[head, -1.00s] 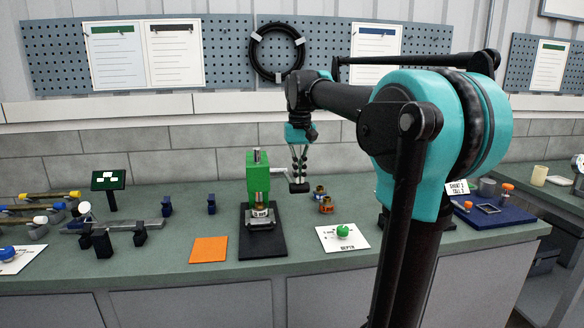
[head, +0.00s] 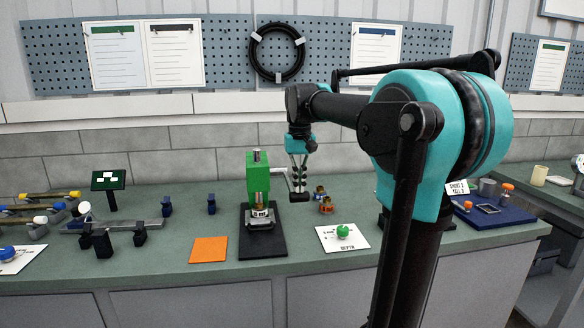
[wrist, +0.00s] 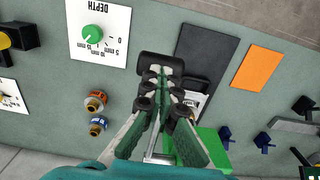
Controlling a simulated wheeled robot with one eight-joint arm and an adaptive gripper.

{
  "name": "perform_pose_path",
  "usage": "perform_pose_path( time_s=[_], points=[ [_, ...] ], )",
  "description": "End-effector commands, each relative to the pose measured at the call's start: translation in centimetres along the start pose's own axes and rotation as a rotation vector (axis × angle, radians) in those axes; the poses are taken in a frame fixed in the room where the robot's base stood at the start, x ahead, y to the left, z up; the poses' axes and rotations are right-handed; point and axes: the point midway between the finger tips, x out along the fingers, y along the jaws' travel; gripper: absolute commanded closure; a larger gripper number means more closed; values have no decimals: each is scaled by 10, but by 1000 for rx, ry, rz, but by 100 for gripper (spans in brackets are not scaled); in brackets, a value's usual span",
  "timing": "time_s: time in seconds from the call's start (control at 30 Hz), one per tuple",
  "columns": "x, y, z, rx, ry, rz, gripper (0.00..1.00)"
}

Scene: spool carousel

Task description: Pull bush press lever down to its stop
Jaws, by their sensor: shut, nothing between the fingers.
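The green bush press (head: 258,172) stands on a black base plate (head: 262,247) at the middle of the bench. Its lever is a thin light bar reaching right from the press, ending in a black grip (head: 299,197). The grip also shows in the wrist view (wrist: 155,65), just beyond my fingertips. My gripper (head: 299,185) points down with its fingers shut and empty, directly above the grip. The tips look in contact with the grip's top, but the exact contact is hidden. A metal-coloured part (head: 260,212) sits under the press ram.
Two small brass fittings (head: 325,204) stand right of the grip. A white DEPTH card with a green knob (head: 343,231) lies to the front right. An orange mat (head: 208,250) lies left of the base plate. Blue posts (head: 167,206) stand farther left.

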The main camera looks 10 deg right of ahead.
Motion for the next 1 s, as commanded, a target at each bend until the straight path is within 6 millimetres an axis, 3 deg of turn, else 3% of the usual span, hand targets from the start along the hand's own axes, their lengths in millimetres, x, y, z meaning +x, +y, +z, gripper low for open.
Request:
perform_pose_path(
  time_s=[0.27,0.63,1.0],
  points=[
    [4,0,-1,0,0,0,100],
    [27,0,-3,0,0,0,100],
    [29,0,-4,0,0,0,100]
  ],
)
